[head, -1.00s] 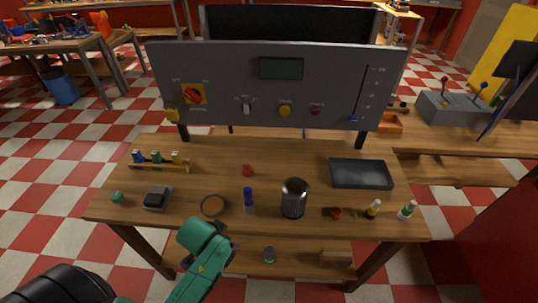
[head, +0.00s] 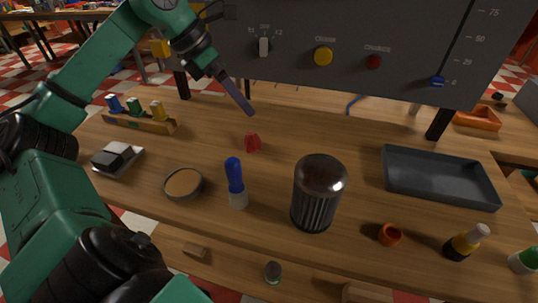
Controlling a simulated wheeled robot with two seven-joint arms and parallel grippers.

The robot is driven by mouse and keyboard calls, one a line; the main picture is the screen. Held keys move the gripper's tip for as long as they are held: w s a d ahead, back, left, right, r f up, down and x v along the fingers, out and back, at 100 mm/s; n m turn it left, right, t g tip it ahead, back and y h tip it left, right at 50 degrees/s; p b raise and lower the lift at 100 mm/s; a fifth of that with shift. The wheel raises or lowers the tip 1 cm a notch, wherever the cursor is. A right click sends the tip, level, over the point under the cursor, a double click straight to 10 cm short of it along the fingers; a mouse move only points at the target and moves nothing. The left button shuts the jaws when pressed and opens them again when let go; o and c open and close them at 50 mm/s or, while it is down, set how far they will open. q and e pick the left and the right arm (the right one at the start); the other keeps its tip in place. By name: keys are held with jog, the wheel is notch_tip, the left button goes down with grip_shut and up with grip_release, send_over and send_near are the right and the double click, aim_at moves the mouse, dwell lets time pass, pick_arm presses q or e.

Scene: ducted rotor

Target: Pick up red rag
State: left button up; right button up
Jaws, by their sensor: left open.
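The red rag (head: 253,142) is a small crumpled red piece lying on the wooden table (head: 300,140) near its middle, in front of the grey panel. My left gripper (head: 246,104) reaches in from the upper left and points down to the right. Its fingertips are just above and behind the rag in the picture, apart from it. It is open and empty; the fingers overlap from this side, so the gap is hard to see. My right gripper is not in view.
A blue-capped bottle (head: 236,184), a dark ribbed canister (head: 318,192) and a round dish (head: 184,184) stand in front of the rag. A rack of vials (head: 139,118) is at left, a black tray (head: 438,178) at right. The grey panel (head: 370,35) rises behind.

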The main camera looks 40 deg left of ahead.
pick_arm(q)
jog(key=s+a+y, duration=0.1)
jog(key=a, duration=0.1)
send_over(250, 133)
jog(key=s+a, duration=0.1)
jog(key=s, duration=0.2)
jog(key=shift+g, duration=0.4)
notch_tip(250, 133, down, 6)
jog(key=shift+w+a+f, duration=0.15)
jog(key=shift+f, duration=0.05)
jog(key=x, duration=0.2)
jog(key=p+x, duration=0.1)
jog(key=x, duration=0.3)
jog(key=shift+w+f+p, duration=0.2)
jog(key=shift+w+p, duration=0.15)
jog(key=shift+w, duration=0.05)
jog(key=shift+w+f, duration=0.15)
jog(key=shift+f, duration=0.25)
jog(key=c, duration=1.3)
notch_tip(250, 133, up, 20)
jog(key=p, duration=0.8)
jog(key=o, duration=0.8)
jog(key=shift+c, duration=0.2)
jog(key=c, duration=0.6)
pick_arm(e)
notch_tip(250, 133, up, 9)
